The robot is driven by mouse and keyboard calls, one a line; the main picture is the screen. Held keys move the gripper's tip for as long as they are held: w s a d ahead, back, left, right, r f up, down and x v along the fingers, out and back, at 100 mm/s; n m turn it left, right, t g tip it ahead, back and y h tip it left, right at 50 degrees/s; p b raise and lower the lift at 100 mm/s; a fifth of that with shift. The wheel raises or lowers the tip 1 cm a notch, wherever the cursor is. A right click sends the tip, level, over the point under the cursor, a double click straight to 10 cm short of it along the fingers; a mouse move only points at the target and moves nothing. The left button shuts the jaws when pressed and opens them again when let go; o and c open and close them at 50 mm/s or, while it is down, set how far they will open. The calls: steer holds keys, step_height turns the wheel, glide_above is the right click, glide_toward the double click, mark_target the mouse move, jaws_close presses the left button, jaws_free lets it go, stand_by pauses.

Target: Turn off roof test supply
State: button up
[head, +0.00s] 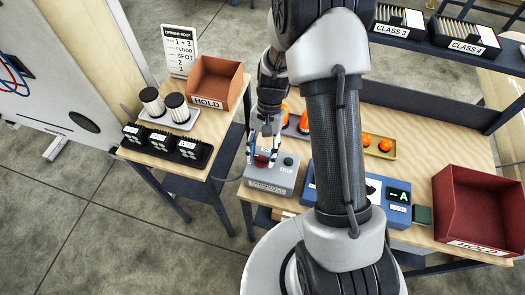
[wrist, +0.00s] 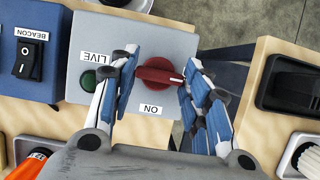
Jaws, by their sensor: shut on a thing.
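The roof test supply is a grey box (head: 268,182) on the wooden bench. In the wrist view its grey top (wrist: 190,45) carries a red rotary knob (wrist: 158,74), with an "ON" label beside it. A green lamp (wrist: 88,80) sits next to a "LIVE" label; it looks dark green. The knob's white pointer line is directed to the right in the wrist view, not at the "ON" label. My gripper (wrist: 158,63) is shut on the red knob, with one blue-and-white finger on each side. In the head view my gripper (head: 264,150) is over the box, partly covering the knob.
A blue panel with a "BEACON" rocker switch (wrist: 27,58) stands beside the box. A side table at left holds an orange-brown HOLD bin (head: 214,82) and black switch blocks (head: 165,145). A red bin (head: 480,205) stands at right. Orange beacons (head: 367,140) lie behind my arm.

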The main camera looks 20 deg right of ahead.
stand_by(0.5)
steer(key=o, duration=1.1)
steer(key=shift+c, duration=0.2)
steer(key=v, duration=1.2)
steer(key=shift+a, duration=0.15)
